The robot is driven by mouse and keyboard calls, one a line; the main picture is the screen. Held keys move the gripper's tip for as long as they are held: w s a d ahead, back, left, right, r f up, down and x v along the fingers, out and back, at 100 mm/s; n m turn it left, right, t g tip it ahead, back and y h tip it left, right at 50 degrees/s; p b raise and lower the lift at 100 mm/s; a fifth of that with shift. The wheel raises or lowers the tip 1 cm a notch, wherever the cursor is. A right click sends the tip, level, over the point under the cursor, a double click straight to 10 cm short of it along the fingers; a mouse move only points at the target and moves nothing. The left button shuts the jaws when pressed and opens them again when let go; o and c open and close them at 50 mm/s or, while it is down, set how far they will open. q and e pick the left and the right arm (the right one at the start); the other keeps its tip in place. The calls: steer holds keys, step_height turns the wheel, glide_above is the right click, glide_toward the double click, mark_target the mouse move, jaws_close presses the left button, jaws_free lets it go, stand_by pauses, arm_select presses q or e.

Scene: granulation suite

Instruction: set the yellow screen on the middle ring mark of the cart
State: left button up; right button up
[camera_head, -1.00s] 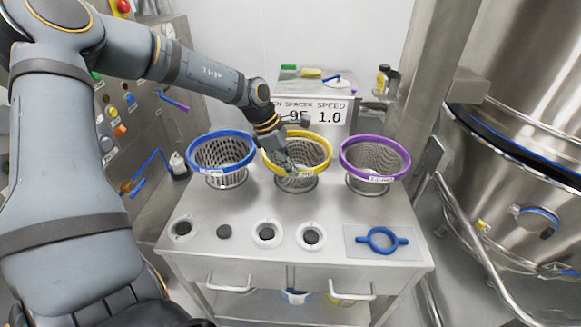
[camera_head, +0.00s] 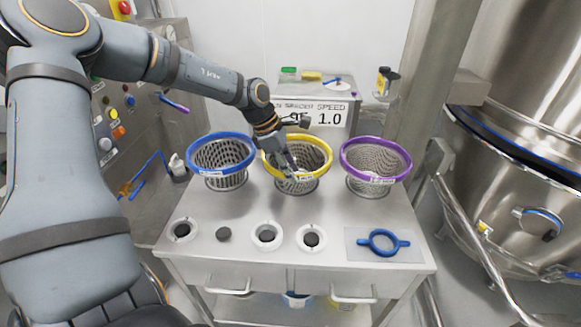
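The yellow screen (camera_head: 320,146) is a conical mesh basket with a yellow rim, upright in the middle of the cart top (camera_head: 330,205). A metal ring (camera_head: 297,189) shows around its foot, between the blue and purple screens; exact seating is hard to see. My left gripper (camera_head: 291,165) reaches over the back-left part of the yellow rim, with its fingers against or inside the basket. The fingers are small and dark, so I cannot tell whether they are closed on the rim. My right gripper is not in view.
A blue-rimmed screen (camera_head: 222,150) stands left and a purple-rimmed screen (camera_head: 375,158) right, both close to the yellow one. Small round parts (camera_head: 267,235) and a blue two-handled ring (camera_head: 383,242) lie in front.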

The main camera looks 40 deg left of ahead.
arm_select(q)
steer(key=shift+r+p, duration=0.15)
steer(key=shift+p, duration=0.2)
steer(key=s+d+r+n+p, duration=0.1)
steer(key=s+d+r+p, duration=0.1)
steer(key=r+p, duration=0.6)
steer(key=s+d+r+n+p, duration=0.2)
steer(key=r+p, duration=0.7)
steer(key=r, duration=1.2)
steer(key=shift+s+d+r+n+t+y+p, duration=0.15)
steer(key=shift+s+d+n+t+y+p, duration=0.25)
steer(key=shift+s, duration=0.4)
steer(key=shift+d, duration=0.1)
